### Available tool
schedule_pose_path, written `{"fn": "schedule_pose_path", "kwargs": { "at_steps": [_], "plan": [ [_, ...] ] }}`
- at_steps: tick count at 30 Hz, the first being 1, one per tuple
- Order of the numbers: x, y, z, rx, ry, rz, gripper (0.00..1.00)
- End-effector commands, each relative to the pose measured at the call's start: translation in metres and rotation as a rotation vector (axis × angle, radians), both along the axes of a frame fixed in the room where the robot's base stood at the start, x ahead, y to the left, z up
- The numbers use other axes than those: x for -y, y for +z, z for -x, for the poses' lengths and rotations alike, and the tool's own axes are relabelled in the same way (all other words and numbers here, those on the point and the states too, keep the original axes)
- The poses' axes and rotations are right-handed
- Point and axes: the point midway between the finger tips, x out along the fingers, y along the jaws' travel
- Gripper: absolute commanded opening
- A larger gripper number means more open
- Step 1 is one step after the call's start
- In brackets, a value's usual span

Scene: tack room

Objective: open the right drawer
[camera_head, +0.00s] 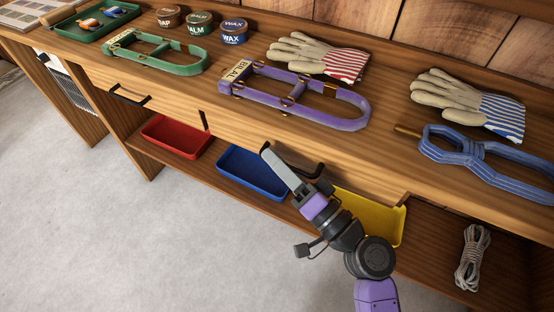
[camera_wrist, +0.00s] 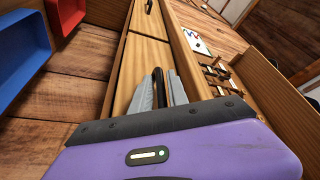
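The right drawer (camera_head: 235,131) is a plain wooden front under the bench top, with a dark gap at its left edge. It looks shut or nearly so. Its dark bar handle (camera_head: 308,170) is partly hidden by my gripper (camera_head: 268,153), which reaches up to the drawer front from below. In the wrist view the drawer front (camera_wrist: 137,68) lies beyond the fingers of my gripper (camera_wrist: 164,86). Dark parts show between the grey fingers, with only a thin gap.
The left drawer has its own dark handle (camera_head: 130,96). Red (camera_head: 178,136), blue (camera_head: 250,172) and yellow (camera_head: 385,218) trays and a rope coil (camera_head: 472,258) lie on the shelf below. Gloves and coloured straps lie on the bench top. The floor in front is clear.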

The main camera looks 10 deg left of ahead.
Motion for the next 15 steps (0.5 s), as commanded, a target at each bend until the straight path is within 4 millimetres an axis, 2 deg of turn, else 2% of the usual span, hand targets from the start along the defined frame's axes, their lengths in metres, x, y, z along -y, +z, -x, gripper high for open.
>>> {"fn": "schedule_pose_path", "kwargs": {
  "at_steps": [3, 6, 7, 15],
  "plan": [
    [0.0, -0.0001, 0.0001, 0.0, 0.0, 0.0, 0.2],
    [0.0002, 0.0, 0.0001, 0.0, 0.0, 0.0, 0.02],
    [0.0001, -0.0001, 0.0002, 0.0, 0.0, 0.0, 0.0],
    [0.0003, -0.0001, 0.0003, -0.001, 0.0, -0.001, 0.0]
  ]
}}
